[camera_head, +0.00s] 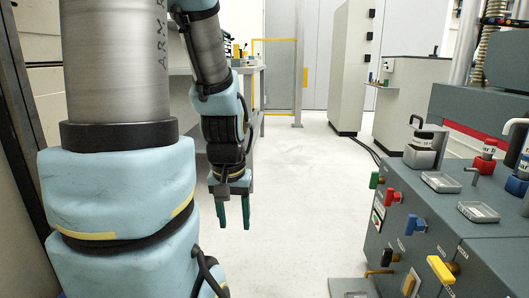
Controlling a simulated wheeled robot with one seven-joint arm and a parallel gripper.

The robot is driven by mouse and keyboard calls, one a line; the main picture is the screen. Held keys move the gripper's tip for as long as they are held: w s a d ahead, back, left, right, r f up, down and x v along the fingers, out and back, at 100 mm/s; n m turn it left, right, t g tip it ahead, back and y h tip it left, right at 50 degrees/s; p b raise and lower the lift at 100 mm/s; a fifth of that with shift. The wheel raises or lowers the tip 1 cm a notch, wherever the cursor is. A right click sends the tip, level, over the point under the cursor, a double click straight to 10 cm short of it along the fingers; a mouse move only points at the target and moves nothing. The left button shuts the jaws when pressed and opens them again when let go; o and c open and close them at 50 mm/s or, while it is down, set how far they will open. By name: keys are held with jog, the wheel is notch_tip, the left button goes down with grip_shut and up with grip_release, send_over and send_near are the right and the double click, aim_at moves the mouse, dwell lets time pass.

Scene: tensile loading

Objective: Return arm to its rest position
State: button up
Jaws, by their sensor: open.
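My gripper (233,212) hangs at the end of my arm, left of the picture's middle, with its two green fingers pointing down. The fingers stand apart and nothing shows between them. My arm, with light blue padding and grey tube links, fills the left side of the view. The gripper is over open floor, clear of the machine on the right.
A grey machine (412,243) with coloured knobs and small metal trays stands at the right. A tall light cabinet (352,65) and a yellow-framed barrier (275,80) are farther back. A workbench (253,75) stands behind my arm. The pale floor (300,190) between is clear.

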notch_tip(320, 180, up, 32)
jog(key=p, duration=3.1)
jog(key=shift+r, duration=0.25)
